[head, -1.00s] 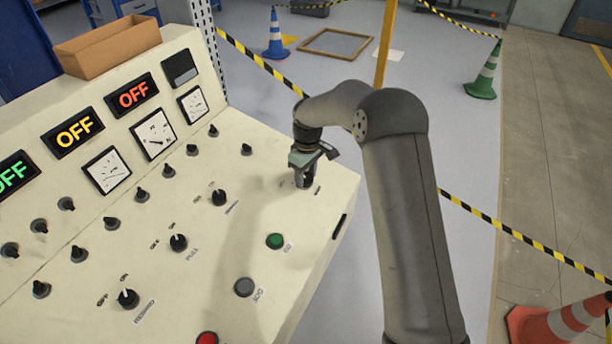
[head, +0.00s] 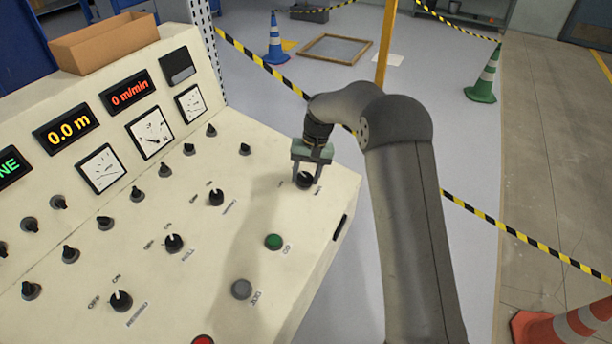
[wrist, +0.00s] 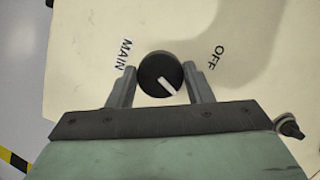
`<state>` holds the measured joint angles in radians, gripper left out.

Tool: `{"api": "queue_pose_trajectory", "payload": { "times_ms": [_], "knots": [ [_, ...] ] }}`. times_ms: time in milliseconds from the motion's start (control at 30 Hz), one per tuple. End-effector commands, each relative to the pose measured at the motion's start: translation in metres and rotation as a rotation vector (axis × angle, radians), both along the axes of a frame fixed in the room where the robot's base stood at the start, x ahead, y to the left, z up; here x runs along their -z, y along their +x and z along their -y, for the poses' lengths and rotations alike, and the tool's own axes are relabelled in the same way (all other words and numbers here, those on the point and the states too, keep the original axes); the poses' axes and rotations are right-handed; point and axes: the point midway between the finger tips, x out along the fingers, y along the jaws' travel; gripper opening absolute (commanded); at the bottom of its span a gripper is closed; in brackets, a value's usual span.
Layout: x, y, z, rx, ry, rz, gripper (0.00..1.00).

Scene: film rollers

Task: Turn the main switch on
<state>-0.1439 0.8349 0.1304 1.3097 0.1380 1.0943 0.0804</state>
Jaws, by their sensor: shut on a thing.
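The main switch is a round black knob with a white pointer line; it shows in the head view (head: 304,180) at the far right corner of the panel. In the wrist view the main switch (wrist: 160,74) sits between my two fingers, with the labels MAIN and OFF beside it. Its white line points down and to the right in that view. My gripper (head: 307,172) is shut on the knob from above, one finger on each side; it also shows in the wrist view (wrist: 160,88). The ON label is not visible in the wrist view.
The cream control panel (head: 190,270) carries several other knobs, a green button (head: 273,242) and a grey button (head: 241,289). The displays are lit, with the yellow one (head: 66,131) reading 0.0 m and the red one (head: 130,94) 0 m/min. A cardboard box (head: 105,45) sits on top.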

Motion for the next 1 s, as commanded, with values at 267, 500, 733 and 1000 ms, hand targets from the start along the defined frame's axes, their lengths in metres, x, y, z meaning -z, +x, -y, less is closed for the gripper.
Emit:
{"api": "queue_pose_trajectory", "payload": {
  "times_ms": [267, 500, 733, 1000],
  "knots": [
    [-0.0016, 0.0013, -0.0001, 0.147, 0.016, -0.026, 0.23],
    [-0.0019, 0.0015, 0.0001, 0.205, 0.022, -0.038, 0.23],
    [-0.0021, 0.0016, 0.0001, 0.216, 0.024, -0.040, 0.23],
    [-0.0022, 0.0016, 0.0002, 0.215, 0.023, -0.040, 0.54]
  ]
}}
